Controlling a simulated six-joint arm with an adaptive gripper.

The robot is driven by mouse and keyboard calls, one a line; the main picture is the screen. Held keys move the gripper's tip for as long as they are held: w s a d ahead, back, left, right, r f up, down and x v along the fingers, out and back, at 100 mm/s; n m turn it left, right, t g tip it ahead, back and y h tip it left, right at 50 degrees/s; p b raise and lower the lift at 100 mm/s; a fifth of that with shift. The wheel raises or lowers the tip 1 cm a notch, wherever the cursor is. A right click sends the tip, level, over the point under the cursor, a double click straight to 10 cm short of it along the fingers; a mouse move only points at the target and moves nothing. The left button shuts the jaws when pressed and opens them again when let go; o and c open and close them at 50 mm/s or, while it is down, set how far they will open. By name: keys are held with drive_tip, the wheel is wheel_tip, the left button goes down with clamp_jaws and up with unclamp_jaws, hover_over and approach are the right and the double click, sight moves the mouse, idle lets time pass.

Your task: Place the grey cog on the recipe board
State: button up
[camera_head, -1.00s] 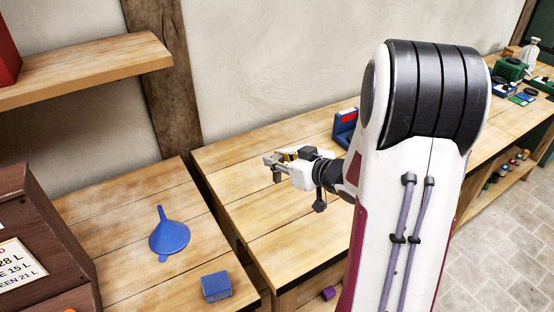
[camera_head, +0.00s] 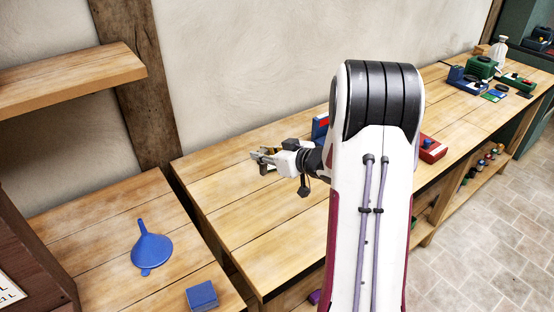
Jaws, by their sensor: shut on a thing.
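My gripper (camera_head: 262,158) is above the left end of the long wooden bench, pointing left. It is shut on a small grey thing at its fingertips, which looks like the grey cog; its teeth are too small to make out. A dark brown wooden stand (camera_head: 38,268) is at the lower left edge, with a white printed card (camera_head: 8,296) partly cut off. It may be the recipe board, but I cannot tell for sure.
A blue funnel (camera_head: 152,250) and a blue block (camera_head: 201,295) rest on the left bench (camera_head: 95,225). A wooden shelf (camera_head: 70,80) juts out above. A red item (camera_head: 432,149) is behind my arm.

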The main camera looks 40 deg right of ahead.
drive_tip(key=w+d+r+m+h, duration=0.1)
drive_tip(key=w+d+r, duration=0.3)
drive_tip(key=w+d, duration=0.5)
drive_tip(key=d+h, duration=0.1)
drive_tip(key=d, duration=0.2)
drive_tip(key=shift+w+m, duration=0.4)
drive_tip(key=shift+r, duration=0.1)
wheel_tip(320, 180, down, 6)
idle(0.3)
drive_tip(key=shift+f, duration=0.25)
drive_tip(key=shift+f, duration=1.75)
drive_tip(key=shift+f, duration=0.1)
